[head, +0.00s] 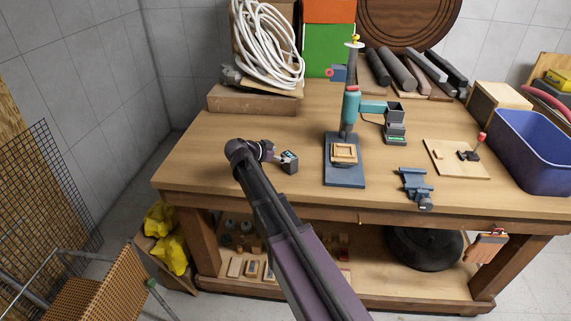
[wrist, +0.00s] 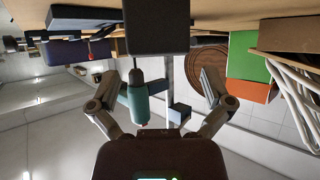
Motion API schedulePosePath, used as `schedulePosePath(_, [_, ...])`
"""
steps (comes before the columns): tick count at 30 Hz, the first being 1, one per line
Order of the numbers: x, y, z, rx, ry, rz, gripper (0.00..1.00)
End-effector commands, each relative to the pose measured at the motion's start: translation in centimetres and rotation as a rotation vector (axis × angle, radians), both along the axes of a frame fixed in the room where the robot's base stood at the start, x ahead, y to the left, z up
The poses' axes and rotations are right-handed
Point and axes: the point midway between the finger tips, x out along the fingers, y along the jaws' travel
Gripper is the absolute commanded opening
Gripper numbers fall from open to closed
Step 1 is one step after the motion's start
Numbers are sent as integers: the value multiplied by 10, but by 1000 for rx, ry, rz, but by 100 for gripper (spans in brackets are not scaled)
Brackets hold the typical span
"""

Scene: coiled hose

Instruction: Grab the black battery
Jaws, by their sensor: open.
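A small dark block with a pale bluish top, apparently the black battery (head: 290,166), stands on the workbench left of the drill stand. In the wrist view, which is upside down, the dark block (wrist: 157,28) fills the top middle. My gripper (head: 272,155) is at its left side in the head view, low over the bench. In the wrist view my gripper (wrist: 160,78) has its two fingers spread wide with nothing held. The block lies ahead of them, about centred across the opening. I cannot tell the exact gap.
The teal drill stand (head: 350,110) is right of the block; a blue vise (head: 415,185) and a blue bin (head: 532,150) are further right. A coiled white hose (head: 268,45) lies behind on a box. The bench (head: 215,160) left of my gripper is clear.

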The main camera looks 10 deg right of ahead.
Motion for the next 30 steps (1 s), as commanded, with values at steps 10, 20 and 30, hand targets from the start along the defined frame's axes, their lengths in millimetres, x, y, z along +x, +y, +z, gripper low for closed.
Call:
schedulePosePath(10, [18, -30, -20, 0, 1, -2, 100])
schedulePosePath(20, [20, -36, -21, 0, 0, -1, 100])
schedulePosePath(30, [20, -36, -21, 0, 0, -1, 100])
